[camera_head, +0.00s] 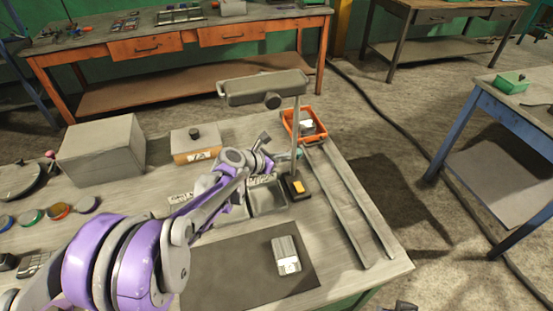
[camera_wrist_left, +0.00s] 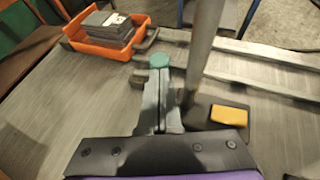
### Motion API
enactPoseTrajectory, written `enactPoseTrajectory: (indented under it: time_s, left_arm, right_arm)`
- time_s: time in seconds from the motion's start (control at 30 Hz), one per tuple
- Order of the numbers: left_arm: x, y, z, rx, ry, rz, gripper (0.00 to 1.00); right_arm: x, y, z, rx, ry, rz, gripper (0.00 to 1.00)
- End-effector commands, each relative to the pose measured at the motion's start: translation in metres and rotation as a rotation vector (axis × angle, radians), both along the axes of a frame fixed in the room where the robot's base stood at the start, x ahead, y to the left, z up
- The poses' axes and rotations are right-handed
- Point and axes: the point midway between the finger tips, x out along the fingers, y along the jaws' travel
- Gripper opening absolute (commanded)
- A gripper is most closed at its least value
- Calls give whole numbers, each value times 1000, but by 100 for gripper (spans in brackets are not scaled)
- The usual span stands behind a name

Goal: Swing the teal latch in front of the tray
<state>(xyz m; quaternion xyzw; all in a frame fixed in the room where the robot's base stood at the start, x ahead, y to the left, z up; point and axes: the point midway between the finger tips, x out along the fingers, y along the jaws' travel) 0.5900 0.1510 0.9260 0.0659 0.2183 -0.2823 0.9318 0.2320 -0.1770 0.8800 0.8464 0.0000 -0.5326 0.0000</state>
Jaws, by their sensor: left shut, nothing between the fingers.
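The teal latch (camera_head: 290,155) shows as a small teal piece beside the upright post, on the near side of the orange tray (camera_head: 287,126). In the left wrist view its round teal cap (camera_wrist_left: 159,60) lies just beyond the fingertips. The orange tray (camera_wrist_left: 93,47) is behind it there. My left gripper (camera_head: 269,162) reaches in from the left; in the left wrist view its fingers (camera_wrist_left: 164,74) are together and empty. I cannot tell whether they touch the latch. The rest of the latch is partly hidden. A dark part at the bottom edge may be my right gripper (camera_head: 398,307).
The post (camera_head: 298,150) stands on a black base with a yellow block (camera_wrist_left: 229,115), close right of my left gripper, and carries a grey boom (camera_head: 250,89). Metal rails (camera_head: 352,205) run along the table's right. A grey box (camera_head: 102,152) stands left. The dark mat holds a small device (camera_head: 286,254).

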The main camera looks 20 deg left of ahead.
Motion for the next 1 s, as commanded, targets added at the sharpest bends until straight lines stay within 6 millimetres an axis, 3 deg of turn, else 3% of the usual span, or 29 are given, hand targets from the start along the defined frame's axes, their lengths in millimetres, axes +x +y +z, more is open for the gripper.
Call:
enactPoseTrajectory:
  time_s: [0.43, 0.57, 1.0]
  left_arm:
    - [5, -4, -1, 1, 0, 0, 0]
    - [6, -13, -3, 1, 1, -2, 0]
    - [3, -10, 1, 1, 1, -1, 0]
  right_arm:
    - [0, 0, 0, 0, 0, 0, 26]
    - [-1, 0, -7, 0, 3, 0, 26]
    - [-1, 0, -5, 0, 2, 0, 26]
